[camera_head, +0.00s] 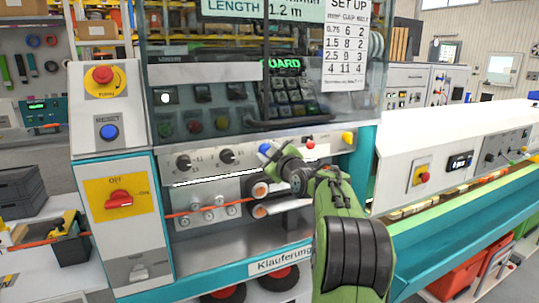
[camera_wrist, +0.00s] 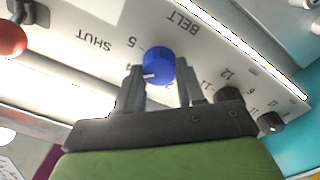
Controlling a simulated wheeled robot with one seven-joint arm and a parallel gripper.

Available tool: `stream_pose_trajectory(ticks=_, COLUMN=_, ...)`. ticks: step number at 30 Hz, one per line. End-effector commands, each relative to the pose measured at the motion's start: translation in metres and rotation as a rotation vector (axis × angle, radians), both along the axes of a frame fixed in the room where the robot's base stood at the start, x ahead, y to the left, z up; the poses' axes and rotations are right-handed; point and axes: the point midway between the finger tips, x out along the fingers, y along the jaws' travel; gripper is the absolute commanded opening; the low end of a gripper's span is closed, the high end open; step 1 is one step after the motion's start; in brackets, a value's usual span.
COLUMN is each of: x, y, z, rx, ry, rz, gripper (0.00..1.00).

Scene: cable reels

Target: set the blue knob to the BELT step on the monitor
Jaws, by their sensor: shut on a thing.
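The blue knob (camera_head: 265,148) is on the machine's front panel; it also shows in the wrist view (camera_wrist: 159,62). My gripper (camera_head: 279,153) is shut on it, with one dark finger on each side in the wrist view (camera_wrist: 161,82). The knob's white mark points to the lower left in the wrist view, where the panel print is upside down. A 5 and part of a 4 show left of the knob; a finger hides other digits. LENGTH reads 1.2 m.
Two black knobs (camera_head: 183,162) with printed scales sit left of the blue knob. A red knob (camera_wrist: 12,40) is near the SHUT label. Below are rollers (camera_head: 258,190) and an orange cable (camera_head: 185,213). A red OFF/ON switch (camera_head: 119,199) is at left.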

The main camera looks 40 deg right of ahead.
Motion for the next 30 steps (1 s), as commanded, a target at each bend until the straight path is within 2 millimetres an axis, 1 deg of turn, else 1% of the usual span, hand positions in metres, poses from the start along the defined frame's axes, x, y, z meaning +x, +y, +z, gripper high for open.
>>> stream_pose_trajectory(ticks=1, x=0.000, y=0.000, z=0.000, rx=0.001, ry=0.000, rz=0.001, gripper=0.08)
stream_pose_trajectory(ticks=2, x=0.000, y=0.000, z=0.000, rx=0.001, ry=0.000, rz=0.001, gripper=0.40)
stream_pose_trajectory(ticks=6, x=0.000, y=0.000, z=0.000, rx=0.001, ry=0.000, rz=0.001, gripper=0.62)
stream_pose_trajectory(ticks=7, x=0.000, y=0.000, z=0.000, rx=0.001, ry=0.000, rz=0.001, gripper=0.64)
stream_pose_trajectory(ticks=14, x=0.000, y=0.000, z=0.000, rx=0.001, ry=0.000, rz=0.000, gripper=0.64)
stream_pose_trajectory(ticks=17, x=-0.007, y=0.001, z=0.000, rx=0.000, ry=0.001, rz=-0.001, gripper=0.64)
stream_pose_trajectory(ticks=20, x=-0.025, y=0.006, z=-0.001, rx=0.001, ry=-0.001, rz=-0.004, gripper=0.64)
stream_pose_trajectory(ticks=27, x=-0.092, y=0.025, z=-0.001, rx=0.000, ry=-0.001, rz=-0.006, gripper=0.64)
stream_pose_trajectory(ticks=30, x=-0.117, y=0.033, z=-0.001, rx=0.001, ry=-0.001, rz=-0.006, gripper=0.64)
